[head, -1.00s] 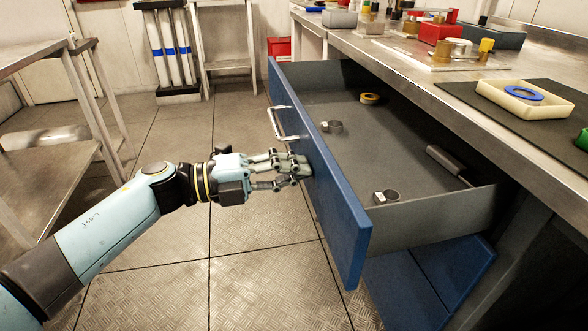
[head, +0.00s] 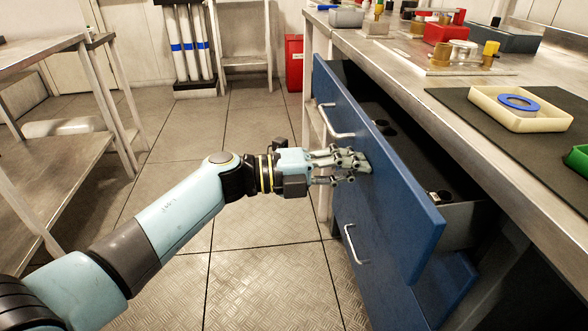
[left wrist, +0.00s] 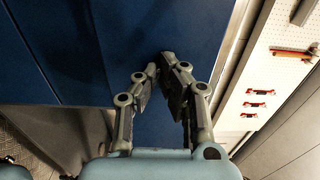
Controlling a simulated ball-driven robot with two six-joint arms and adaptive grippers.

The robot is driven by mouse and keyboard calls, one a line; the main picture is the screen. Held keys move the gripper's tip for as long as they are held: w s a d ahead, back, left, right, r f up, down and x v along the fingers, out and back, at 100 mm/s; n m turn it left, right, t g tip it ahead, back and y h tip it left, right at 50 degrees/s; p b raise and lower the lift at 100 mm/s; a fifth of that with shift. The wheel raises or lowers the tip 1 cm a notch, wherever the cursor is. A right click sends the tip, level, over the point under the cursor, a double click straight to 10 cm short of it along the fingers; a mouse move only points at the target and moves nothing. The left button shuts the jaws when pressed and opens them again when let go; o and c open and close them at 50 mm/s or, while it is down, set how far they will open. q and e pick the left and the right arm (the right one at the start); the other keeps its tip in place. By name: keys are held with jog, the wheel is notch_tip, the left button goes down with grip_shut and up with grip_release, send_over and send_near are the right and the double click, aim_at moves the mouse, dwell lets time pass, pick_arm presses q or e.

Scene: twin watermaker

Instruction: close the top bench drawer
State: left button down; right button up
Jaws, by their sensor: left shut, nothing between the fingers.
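The top bench drawer (head: 395,185) has a blue front with a metal bar handle (head: 336,122). It is partly open, and a strip of its grey inside with small dark items shows behind the front. My left gripper (head: 362,161) is shut and empty, with its fingertips at the outer face of the drawer front, right of and below the handle. In the left wrist view the shut fingertips (left wrist: 163,66) are against or very near the blue panel (left wrist: 75,45); exact contact is hard to tell. My right gripper is not in view.
A lower blue drawer with its own handle (head: 352,244) is below. The metal bench top (head: 400,62) carries a dark mat, a cream tray (head: 530,122) with a blue ring, and a red block. A shelf (head: 50,165) stands at left. The floor between is clear.

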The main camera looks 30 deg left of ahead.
aim_at(377, 164)
pick_arm(q)
jog(key=x, duration=0.4)
jog(key=shift+w+d, duration=0.1)
jog(key=shift+d, duration=0.05)
jog(key=b+x, duration=0.1)
jog(key=x, duration=0.4)
jog(key=shift+w+d, duration=0.45)
jog(key=shift+d, duration=0.15)
jog(key=shift+r, duration=0.1)
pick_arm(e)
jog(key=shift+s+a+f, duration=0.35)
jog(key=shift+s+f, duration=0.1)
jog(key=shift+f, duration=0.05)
pick_arm(q)
jog(key=shift+w+d, duration=0.1)
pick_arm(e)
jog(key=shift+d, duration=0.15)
